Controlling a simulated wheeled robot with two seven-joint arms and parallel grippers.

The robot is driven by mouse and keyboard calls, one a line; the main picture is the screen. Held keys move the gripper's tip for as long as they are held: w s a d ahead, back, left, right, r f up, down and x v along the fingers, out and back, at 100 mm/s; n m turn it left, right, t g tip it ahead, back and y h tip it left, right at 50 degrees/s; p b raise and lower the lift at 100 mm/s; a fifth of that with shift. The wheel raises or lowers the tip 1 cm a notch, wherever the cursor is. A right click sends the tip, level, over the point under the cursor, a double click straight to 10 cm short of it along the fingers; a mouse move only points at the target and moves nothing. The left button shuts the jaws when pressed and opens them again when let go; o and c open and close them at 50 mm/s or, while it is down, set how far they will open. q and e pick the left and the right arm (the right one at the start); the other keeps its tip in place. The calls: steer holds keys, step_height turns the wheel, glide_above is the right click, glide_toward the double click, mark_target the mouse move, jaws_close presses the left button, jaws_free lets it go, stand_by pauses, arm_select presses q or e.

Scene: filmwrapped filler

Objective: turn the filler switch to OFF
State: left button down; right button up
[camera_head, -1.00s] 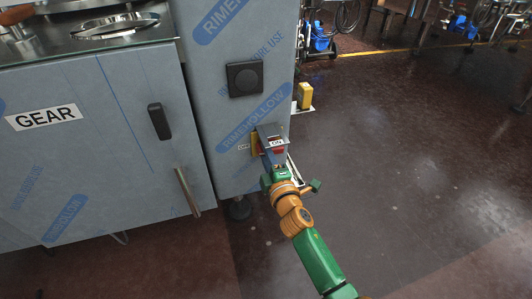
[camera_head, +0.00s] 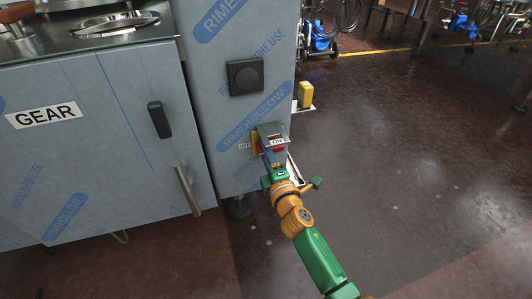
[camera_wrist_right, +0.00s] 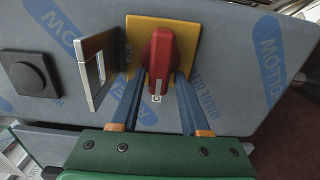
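The filler switch is a red knob (camera_wrist_right: 160,55) on a yellow plate (camera_wrist_right: 135,40) in the right wrist view. The knob's long side runs up and down there, with a small white mark below it. A grey metal guard (camera_wrist_right: 97,70) with a cut-out stands out beside the plate. My right gripper (camera_wrist_right: 157,82) has its two blue fingers apart, one on each side of the knob. I cannot tell whether they touch it. In the head view the right gripper (camera_head: 275,160) is at the yellow plate (camera_head: 256,144), under the guard (camera_head: 270,129). My left gripper is out of view.
A square black dial (camera_head: 245,76) sits on the film-wrapped panel above the switch. A cabinet marked GEAR (camera_head: 43,115) with a black handle (camera_head: 159,120) stands to the left. A yellow block (camera_head: 305,94) is behind the panel's edge.

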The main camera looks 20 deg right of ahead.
steer(key=shift+o, duration=0.5)
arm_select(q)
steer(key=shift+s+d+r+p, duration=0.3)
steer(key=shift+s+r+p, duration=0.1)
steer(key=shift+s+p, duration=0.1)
arm_select(e)
steer(key=s, duration=0.7)
steer(key=shift+d, duration=0.1)
